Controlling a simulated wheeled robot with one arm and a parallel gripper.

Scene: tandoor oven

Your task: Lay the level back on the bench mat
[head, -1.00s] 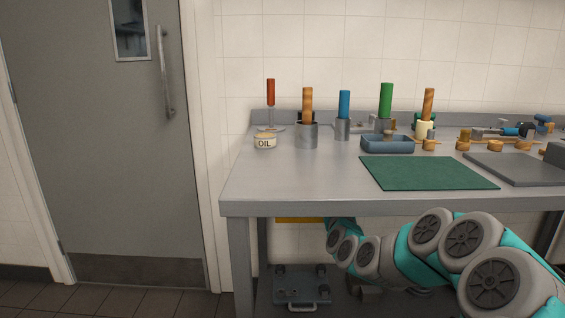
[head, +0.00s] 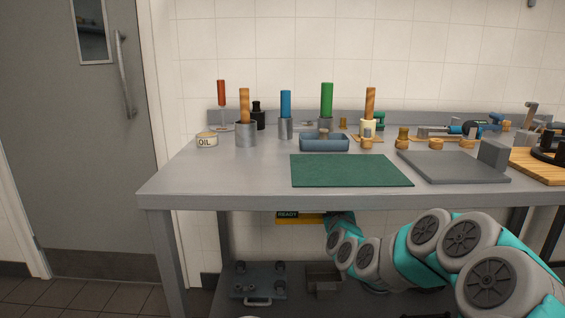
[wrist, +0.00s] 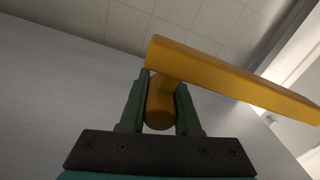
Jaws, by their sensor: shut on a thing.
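The level (wrist: 230,80) is a long yellow-orange bar in the wrist view, tilted across the picture. My gripper (wrist: 162,88) is shut on a rounded yellow stub joined to the bar, with a green finger on each side. In the head view the level (head: 305,218) shows as a yellow strip with a dark "READY" label, below the bench's front edge; part is hidden by my arm. The fingers themselves do not show clearly there. The bench mat (head: 352,171) is a flat green rectangle on the bench top, bare, above and beyond my arm in the picture.
The grey bench (head: 225,175) has a front edge just above my arm in the head view. Several handled tools in holders stand at the back. A door (head: 85,130) is at left.

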